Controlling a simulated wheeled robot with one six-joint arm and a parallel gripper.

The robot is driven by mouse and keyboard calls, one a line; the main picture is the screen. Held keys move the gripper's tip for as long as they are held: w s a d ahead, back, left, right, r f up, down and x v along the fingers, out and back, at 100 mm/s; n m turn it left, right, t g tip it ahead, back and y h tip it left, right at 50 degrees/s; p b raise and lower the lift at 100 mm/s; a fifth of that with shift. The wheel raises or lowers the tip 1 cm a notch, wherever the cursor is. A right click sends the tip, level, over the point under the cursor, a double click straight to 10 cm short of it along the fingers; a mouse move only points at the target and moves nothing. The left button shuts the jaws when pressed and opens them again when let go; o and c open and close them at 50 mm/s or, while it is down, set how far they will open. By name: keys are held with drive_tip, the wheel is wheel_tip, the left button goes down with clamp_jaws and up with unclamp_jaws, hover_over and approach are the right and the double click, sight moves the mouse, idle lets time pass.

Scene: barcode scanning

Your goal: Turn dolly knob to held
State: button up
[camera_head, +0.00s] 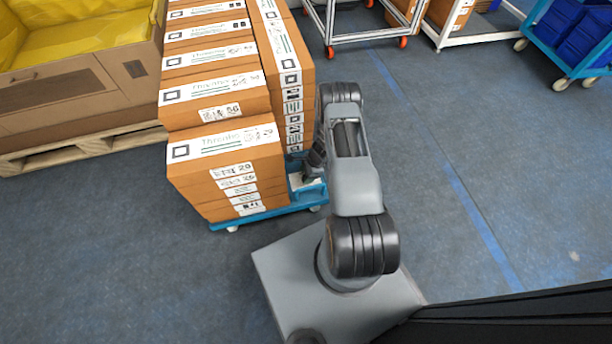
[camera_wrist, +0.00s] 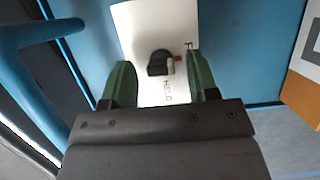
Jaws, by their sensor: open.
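In the wrist view a dark knob (camera_wrist: 158,63) with a red-tipped pointer (camera_wrist: 176,59) sits on a white plate (camera_wrist: 138,22). The pointer extends to the right. The word HELD (camera_wrist: 168,91) is printed below the knob, toward my gripper. My gripper (camera_wrist: 157,70) is open, with one green finger on each side of the knob and gaps between. The blue dolly (camera_head: 262,213) carries stacked boxes in the head view. There my gripper is mostly hidden by my arm, near the dolly's right end.
Brown labelled boxes (camera_head: 228,152) stand on the dolly, left of my arm. A blue tube (camera_wrist: 30,32) rises at the left in the wrist view, and a box (camera_wrist: 303,85) is close on the right. Open floor (camera_head: 470,170) lies right of my arm.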

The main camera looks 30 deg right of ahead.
drive_tip(key=shift+a+f, duration=0.1)
drive_tip(key=c, duration=0.9)
